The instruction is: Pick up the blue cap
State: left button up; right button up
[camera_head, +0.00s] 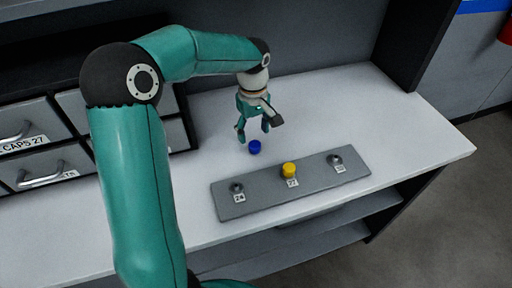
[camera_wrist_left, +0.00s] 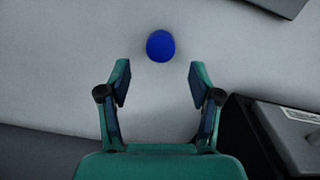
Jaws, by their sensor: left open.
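The blue cap (camera_head: 254,147) is a small round piece standing on the white worktop, behind the grey plate. In the left wrist view the blue cap (camera_wrist_left: 160,46) lies beyond my fingertips, roughly centred between them. My left gripper (camera_head: 254,137) is teal and points down close to the cap, on its far side. It also shows in the left wrist view (camera_wrist_left: 157,82), with its two fingers spread apart and nothing between them. My right gripper is not in view.
A grey plate (camera_head: 263,195) lies on the worktop (camera_head: 405,150), with a yellow cap (camera_head: 289,170) in its middle and metal studs at both ends. Labelled drawers (camera_head: 38,152) stand at the left. The worktop's right part is clear.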

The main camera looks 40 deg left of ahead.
aim_at(254, 144)
pick_arm(q)
jog(key=f, duration=0.3)
jog(key=f+p, duration=0.1)
jog(key=f, duration=0.1)
jog(key=shift+s+d, duration=0.15)
jog(key=shift+d, duration=0.15)
jog(key=c, duration=0.9)
